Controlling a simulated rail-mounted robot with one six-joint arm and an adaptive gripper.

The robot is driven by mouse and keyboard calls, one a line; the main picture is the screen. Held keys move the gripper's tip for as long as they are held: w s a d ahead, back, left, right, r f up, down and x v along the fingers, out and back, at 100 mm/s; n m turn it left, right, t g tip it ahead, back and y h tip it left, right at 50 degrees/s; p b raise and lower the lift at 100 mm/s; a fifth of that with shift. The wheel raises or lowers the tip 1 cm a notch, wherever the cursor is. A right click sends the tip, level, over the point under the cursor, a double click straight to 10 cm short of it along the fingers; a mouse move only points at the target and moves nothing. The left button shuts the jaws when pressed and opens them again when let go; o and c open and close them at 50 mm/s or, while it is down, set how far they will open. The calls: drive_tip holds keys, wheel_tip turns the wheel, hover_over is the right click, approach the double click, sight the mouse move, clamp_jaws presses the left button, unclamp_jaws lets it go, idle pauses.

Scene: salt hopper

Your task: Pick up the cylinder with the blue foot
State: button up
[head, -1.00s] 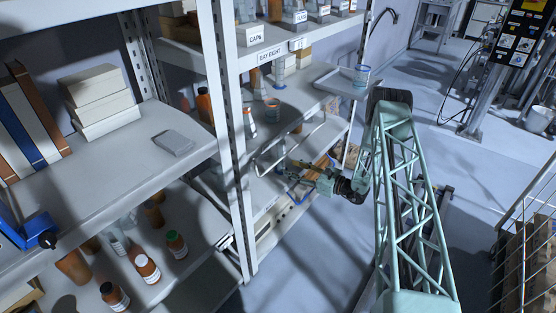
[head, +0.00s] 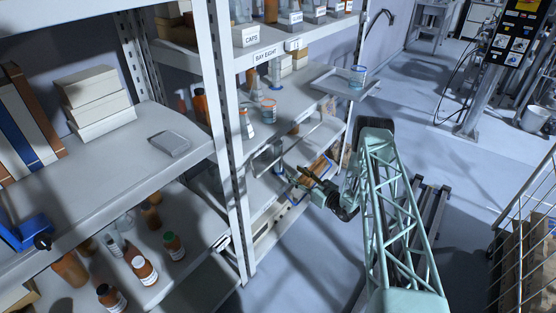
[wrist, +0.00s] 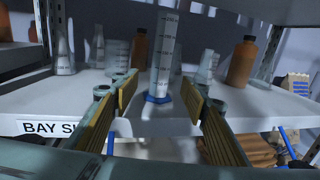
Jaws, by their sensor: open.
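The clear graduated cylinder with the blue foot (wrist: 164,60) stands upright on a grey shelf (wrist: 235,98) in the wrist view. My gripper (wrist: 158,90) is open and empty, with one finger on each side of the cylinder in the picture. The fingertips appear to be in front of the cylinder, not touching it. In the head view my gripper (head: 297,178) is at the shelving, small and partly lost against it.
Brown bottles (wrist: 241,63), a flask (wrist: 64,52) and beakers (wrist: 117,57) stand beside and behind the cylinder. A shelf board (wrist: 225,10) hangs above. A rack upright (head: 236,170) stands left of my arm in the head view. The floor on the right (head: 465,185) is partly clear.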

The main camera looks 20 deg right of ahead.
sight(281, 162)
drive_tip(key=shift+w, duration=0.15)
drive_tip(key=b+x, duration=0.1)
drive_tip(key=x, duration=0.6)
drive_tip(key=shift+w+a, duration=0.1)
drive_tip(key=shift+w, duration=0.05)
drive_tip(key=shift+w+a, duration=0.15)
drive_tip(key=shift+w, duration=0.35)
drive_tip(key=shift+w, duration=0.15)
drive_tip(key=shift+b+x, duration=0.9)
drive_tip(key=shift+x, duration=1.5)
drive_tip(key=c, duration=1.1)
